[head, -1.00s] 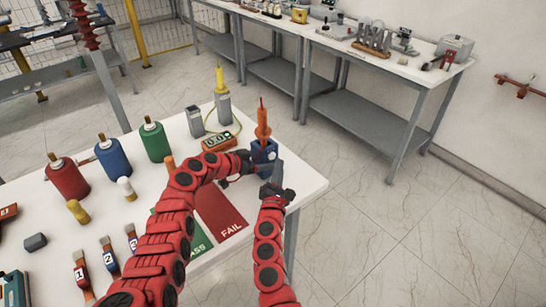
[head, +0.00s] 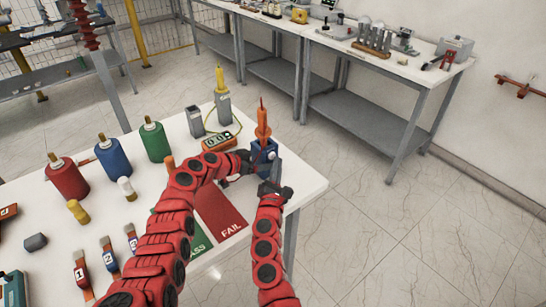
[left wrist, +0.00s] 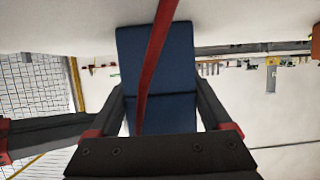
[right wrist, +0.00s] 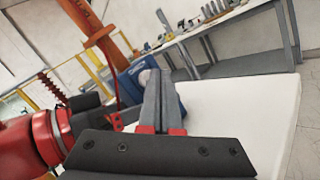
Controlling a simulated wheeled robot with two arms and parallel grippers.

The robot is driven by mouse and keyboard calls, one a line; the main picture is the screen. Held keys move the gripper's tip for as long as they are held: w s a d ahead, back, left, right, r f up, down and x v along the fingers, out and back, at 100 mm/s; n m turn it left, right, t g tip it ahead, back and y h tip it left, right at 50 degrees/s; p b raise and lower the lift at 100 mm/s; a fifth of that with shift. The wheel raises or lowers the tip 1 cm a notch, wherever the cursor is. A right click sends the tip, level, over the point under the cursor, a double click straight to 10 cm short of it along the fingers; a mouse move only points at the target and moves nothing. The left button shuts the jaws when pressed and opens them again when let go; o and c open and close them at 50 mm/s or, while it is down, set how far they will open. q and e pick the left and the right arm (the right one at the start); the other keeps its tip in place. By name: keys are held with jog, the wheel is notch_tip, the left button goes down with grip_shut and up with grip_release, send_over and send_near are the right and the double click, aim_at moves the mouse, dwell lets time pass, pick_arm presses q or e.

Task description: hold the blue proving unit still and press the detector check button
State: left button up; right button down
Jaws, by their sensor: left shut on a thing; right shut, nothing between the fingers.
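The blue proving unit (head: 263,151) stands upright near the far right corner of the white table, with the orange detector (head: 263,124) upright on it. My left gripper (head: 248,165) is shut on the unit; in the left wrist view the blue body (left wrist: 157,60) fills the space between its fingers. A pale round button (head: 271,155) shows on the unit's right-hand face. My right gripper (head: 276,171) is shut and empty close to that face. In the right wrist view its fingertips (right wrist: 156,74) are beside the pale button (right wrist: 145,77); whether they touch it I cannot tell.
An orange meter (head: 218,142) and grey holders (head: 195,121) stand left of the unit. The red FAIL mat (head: 220,210) lies in front. Red, blue and green bushings (head: 154,139) stand further left. The table's right edge is close to my right gripper.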

jog(key=shift+w+a+f, duration=0.1)
jog(key=shift+w+a, duration=0.25)
dwell(0.7)
jog(key=shift+s+d, duration=0.1)
jog(key=shift+d, duration=0.05)
jog(key=shift+s+d, duration=0.3)
jog(key=shift+s, duration=0.05)
jog(key=shift+s+d, duration=0.15)
jog(key=shift+s, duration=0.1)
jog(key=shift+s+d, duration=0.75)
jog(key=shift+s, duration=0.3)
jog(key=shift+s+d, duration=0.75)
jog(key=shift+s, duration=0.25)
pick_arm(q)
jog(key=o, duration=1.5)
